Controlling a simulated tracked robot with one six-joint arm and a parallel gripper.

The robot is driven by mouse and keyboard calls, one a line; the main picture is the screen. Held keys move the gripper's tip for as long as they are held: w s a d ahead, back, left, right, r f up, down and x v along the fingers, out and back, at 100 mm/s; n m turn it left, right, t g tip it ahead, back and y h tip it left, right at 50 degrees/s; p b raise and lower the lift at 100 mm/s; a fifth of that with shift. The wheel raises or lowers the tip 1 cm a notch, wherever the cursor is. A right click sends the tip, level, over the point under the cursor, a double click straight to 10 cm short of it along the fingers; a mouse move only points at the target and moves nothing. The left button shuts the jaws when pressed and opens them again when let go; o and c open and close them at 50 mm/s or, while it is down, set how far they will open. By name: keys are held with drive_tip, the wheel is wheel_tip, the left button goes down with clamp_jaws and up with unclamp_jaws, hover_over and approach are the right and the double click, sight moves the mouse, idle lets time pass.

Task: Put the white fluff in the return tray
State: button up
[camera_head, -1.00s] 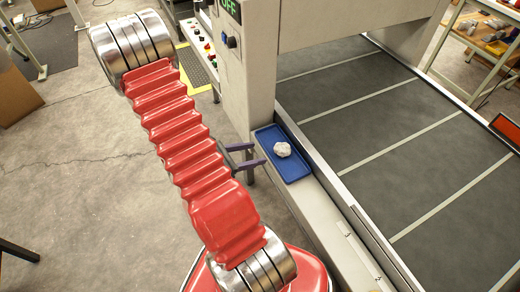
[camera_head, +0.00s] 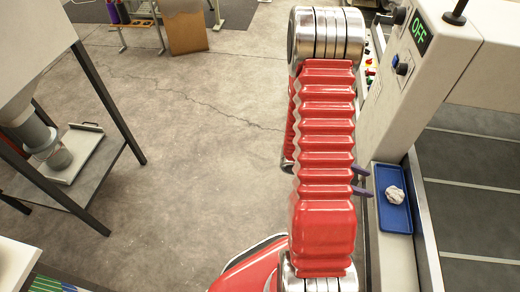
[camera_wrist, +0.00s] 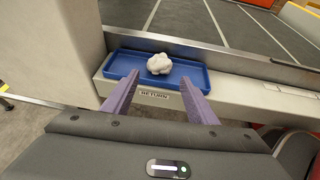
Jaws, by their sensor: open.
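The white fluff (camera_head: 395,195) is a small rounded clump lying in the blue return tray (camera_head: 397,226). In the wrist view the fluff (camera_wrist: 159,64) rests on the tray floor near its middle, and the tray (camera_wrist: 192,75) sits on a ledge marked RETURN. My gripper (camera_head: 362,181) is beside the tray's left edge in the head view, partly hidden by my red arm. In the wrist view its two purple fingers (camera_wrist: 166,85) are apart and empty, with the fluff beyond and between their tips. The fingers do not touch the fluff.
A conveyor (camera_head: 475,185) with pale cross lines runs at the right, beside a machine housing (camera_head: 408,95) whose display reads OFF. A metal stand with a shelf (camera_head: 82,165) is at the left. The concrete floor (camera_head: 190,150) between is mostly clear.

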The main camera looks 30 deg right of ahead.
drive_tip(key=w+a+r+m+t+y, duration=0.3)
drive_tip(key=a+r, duration=0.6)
drive_tip(key=a, duration=0.3)
drive_tip(key=w+a+r+m+t+y, duration=0.4)
drive_tip(key=a+r+t, duration=0.2)
drive_tip(key=a+r, duration=0.3)
drive_tip(key=w+a+r+m+t+y, duration=0.3)
drive_tip(key=a+r, duration=0.7)
drive_tip(key=a, duration=0.6)
drive_tip(key=shift+w+t+y, duration=0.4)
drive_tip(key=shift+w+t, duration=0.3)
drive_tip(key=shift+t, duration=0.1)
drive_tip(key=shift+c, duration=0.4)
